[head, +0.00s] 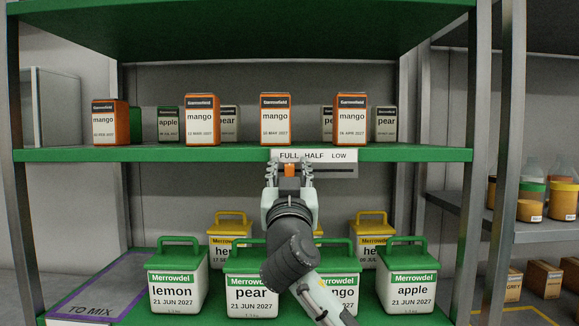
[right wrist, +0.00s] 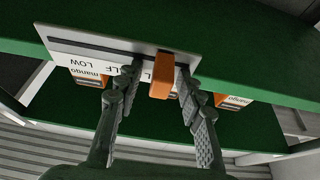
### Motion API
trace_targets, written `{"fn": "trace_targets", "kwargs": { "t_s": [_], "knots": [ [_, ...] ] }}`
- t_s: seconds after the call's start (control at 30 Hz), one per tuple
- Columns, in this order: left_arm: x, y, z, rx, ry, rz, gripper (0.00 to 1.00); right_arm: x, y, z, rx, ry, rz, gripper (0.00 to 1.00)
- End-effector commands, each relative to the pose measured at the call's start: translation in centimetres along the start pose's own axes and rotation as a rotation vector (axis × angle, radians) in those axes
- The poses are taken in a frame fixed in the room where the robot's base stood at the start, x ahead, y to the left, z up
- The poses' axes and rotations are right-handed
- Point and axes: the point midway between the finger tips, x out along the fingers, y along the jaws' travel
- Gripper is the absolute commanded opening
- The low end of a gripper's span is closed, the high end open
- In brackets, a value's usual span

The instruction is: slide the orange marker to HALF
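The orange marker (head: 291,170) sits on the slot of the white label strip (head: 346,157) at the front edge of the green middle shelf. In the head view it is under the word FULL, with HALF and LOW to its right. My right gripper (head: 289,172) is raised to the strip, its two fingers apart with the marker between them. In the right wrist view the strip appears upside down. There the orange marker (right wrist: 162,76) stands between the open fingertips (right wrist: 159,77), with a narrow gap on each side. My left gripper is not in view.
Mango boxes (head: 275,120) and other cartons stand on the shelf (head: 230,154) above the strip. White tubs with green lids, such as the pear tub (head: 250,295), stand below my right arm. The space directly before the strip is otherwise clear.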

Motion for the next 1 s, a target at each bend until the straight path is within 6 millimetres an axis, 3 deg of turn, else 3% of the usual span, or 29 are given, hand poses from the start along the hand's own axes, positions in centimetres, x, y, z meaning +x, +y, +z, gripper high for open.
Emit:
{"fn": "trace_targets", "kwargs": {
  "t_s": [0.2,0.53,0.87,1.0],
  "knots": [
    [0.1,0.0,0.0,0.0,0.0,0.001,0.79,0.0,0.0,0.0,0.0,0.0,0.0,0.38],
    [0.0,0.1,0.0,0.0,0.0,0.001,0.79,0.0,0.0,0.1,0.0,-0.001,0.0,0.0],
    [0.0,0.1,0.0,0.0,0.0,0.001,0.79,0.0,0.1,0.1,0.0,-0.001,0.0,0.0],
    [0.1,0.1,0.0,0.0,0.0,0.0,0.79,0.0,1.9,0.3,0.002,-0.006,0.002,0.0]
  ]
}}
